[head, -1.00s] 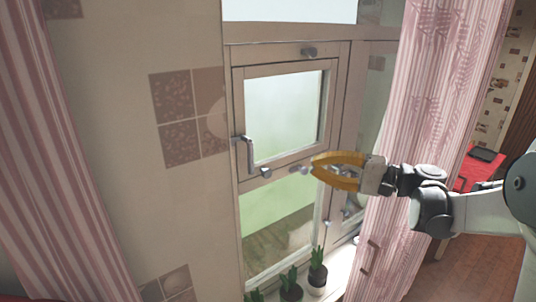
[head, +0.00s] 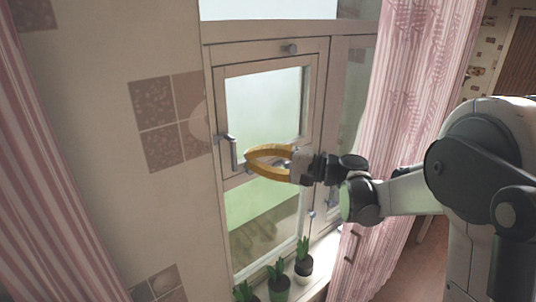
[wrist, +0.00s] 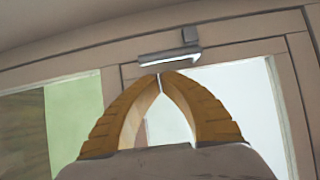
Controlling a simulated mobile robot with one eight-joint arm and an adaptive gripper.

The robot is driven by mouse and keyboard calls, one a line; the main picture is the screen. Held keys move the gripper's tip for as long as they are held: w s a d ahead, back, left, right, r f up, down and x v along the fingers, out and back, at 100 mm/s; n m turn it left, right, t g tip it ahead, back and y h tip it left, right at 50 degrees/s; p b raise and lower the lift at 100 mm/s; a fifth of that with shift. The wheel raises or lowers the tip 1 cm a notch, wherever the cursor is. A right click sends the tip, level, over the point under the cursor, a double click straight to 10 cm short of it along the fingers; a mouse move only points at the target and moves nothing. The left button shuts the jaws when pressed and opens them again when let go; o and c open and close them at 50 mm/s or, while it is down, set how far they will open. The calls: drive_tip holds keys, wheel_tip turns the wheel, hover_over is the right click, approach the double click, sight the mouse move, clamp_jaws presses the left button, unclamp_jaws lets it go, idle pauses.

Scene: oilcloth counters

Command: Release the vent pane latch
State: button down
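The vent pane (head: 262,108) is a small framed frosted pane in the upper part of the window, and it looks closed. Its grey latch handle (head: 233,153) is on the left side of its frame and hangs downward. My gripper (head: 247,157) has yellow curved fingers and sits just right of the handle, fingertips toward it. In the wrist view the fingertips (wrist: 161,75) meet with nothing between them, just below the handle's grey bar (wrist: 168,55). Whether they touch the bar I cannot tell.
Potted cacti (head: 278,281) stand on the sill below. A pink striped curtain (head: 405,90) hangs to the right behind my arm, another (head: 45,170) at the far left. Tiled wall is left of the window.

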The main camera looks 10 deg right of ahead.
drive_tip(key=shift+s+a, duration=0.25)
drive_tip(key=shift+a, duration=0.25)
drive_tip(key=shift+f, duration=0.1)
drive_tip(key=shift+a+f+b, duration=0.1)
drive_tip(key=shift+b, duration=0.25)
drive_tip(key=shift+s+m, duration=0.1)
drive_tip(key=shift+m, duration=0.2)
